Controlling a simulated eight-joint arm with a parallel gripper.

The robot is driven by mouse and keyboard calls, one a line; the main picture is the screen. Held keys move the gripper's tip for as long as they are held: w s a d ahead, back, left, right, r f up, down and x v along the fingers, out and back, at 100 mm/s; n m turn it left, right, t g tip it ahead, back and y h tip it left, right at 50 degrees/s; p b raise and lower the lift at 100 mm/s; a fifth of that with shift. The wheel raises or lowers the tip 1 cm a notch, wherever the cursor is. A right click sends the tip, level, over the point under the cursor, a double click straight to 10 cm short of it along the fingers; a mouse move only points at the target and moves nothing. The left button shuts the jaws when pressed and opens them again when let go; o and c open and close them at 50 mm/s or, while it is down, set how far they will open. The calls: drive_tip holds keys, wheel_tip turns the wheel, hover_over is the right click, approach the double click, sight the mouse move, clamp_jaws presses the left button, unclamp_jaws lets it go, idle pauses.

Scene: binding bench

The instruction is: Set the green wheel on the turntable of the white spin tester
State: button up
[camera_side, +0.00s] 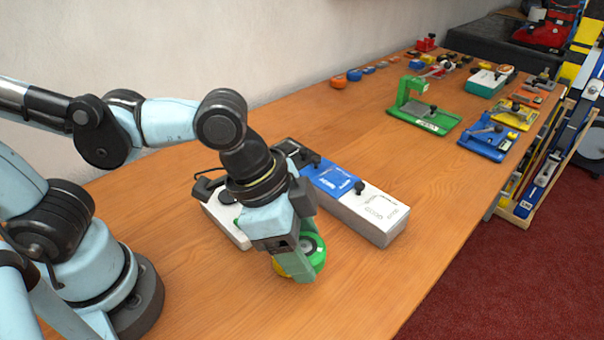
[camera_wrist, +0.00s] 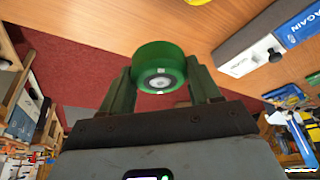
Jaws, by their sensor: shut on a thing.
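The green wheel (camera_side: 317,248) has a grey hub, and its face also shows in the wrist view (camera_wrist: 160,54). My gripper (camera_side: 304,254) is shut on it, with one finger on each side (camera_wrist: 161,80), and holds it tilted over the bench. A white device (camera_side: 229,230) with a dark round disc (camera_side: 228,197) lies behind and left of my gripper; it looks like the spin tester. My wrist hides its right part, and the wheel is apart from it.
A long white box (camera_side: 378,212) with a blue top section stands just right of my gripper. A yellow thing (camera_side: 279,265) shows partly behind my fingers. A green fixture (camera_side: 424,112) and blue and yellow tools stand farther back.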

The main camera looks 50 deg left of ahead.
drive_tip(key=w+a+n+t+y, duration=0.15)
drive_tip(key=w+a+n, duration=0.35)
drive_tip(key=a, duration=0.7)
drive_tip(key=n+y, duration=0.3)
drive_tip(key=n, duration=0.4)
hover_over(227, 190)
drive_tip(key=shift+f, duration=2.6)
drive_tip(key=shift+f, duration=1.05)
drive_tip(key=o, duration=1.4)
drive_tip(key=shift+c, duration=0.2)
wheel_tip(227, 190, up, 12)
drive_tip(key=shift+f, duration=0.25)
